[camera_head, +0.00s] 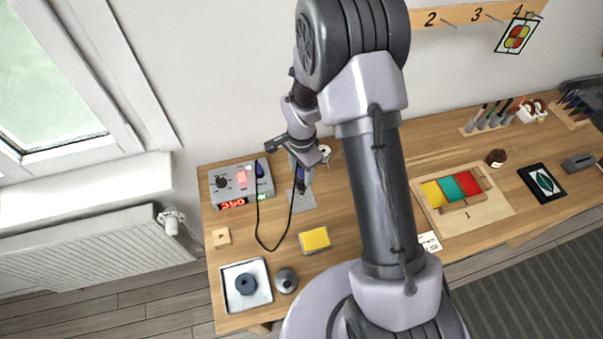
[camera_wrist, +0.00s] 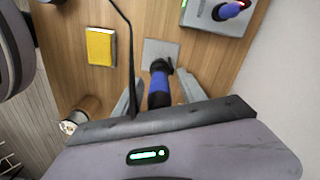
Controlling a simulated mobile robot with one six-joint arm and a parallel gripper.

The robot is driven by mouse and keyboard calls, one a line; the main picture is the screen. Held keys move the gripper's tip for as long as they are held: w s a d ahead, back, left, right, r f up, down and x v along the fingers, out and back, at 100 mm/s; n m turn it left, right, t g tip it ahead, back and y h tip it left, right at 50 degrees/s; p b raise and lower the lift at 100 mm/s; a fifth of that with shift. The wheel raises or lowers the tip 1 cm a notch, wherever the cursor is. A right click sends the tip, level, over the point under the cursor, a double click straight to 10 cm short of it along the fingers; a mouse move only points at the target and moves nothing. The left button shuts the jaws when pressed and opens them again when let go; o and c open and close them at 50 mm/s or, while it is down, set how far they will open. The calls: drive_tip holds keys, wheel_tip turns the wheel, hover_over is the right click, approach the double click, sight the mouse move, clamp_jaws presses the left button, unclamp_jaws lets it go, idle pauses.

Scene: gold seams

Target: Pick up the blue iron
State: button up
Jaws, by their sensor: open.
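The blue iron (camera_wrist: 159,84) has a blue handle with black ends. In the wrist view it lies between the two fingers of my gripper (camera_wrist: 158,92), with a gap visible on either side. Its far black end is over a grey pad (camera_wrist: 160,50) on the table. In the head view the blue iron (camera_head: 300,174) shows as a small blue patch just below my gripper (camera_head: 302,166), which partly hides it. My gripper is open. I cannot tell whether the iron stands or leans, or whether a finger touches it.
A grey control station (camera_head: 229,185) with a red display and a blue part stands left. A black cable (camera_head: 257,225) loops over the table. A yellow sponge-like block (camera_head: 315,239) lies in front, with a white tray (camera_head: 262,271) nearer. The wall is close behind.

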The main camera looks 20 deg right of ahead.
clamp_jaws()
drive_tip(key=shift+r, duration=0.1)
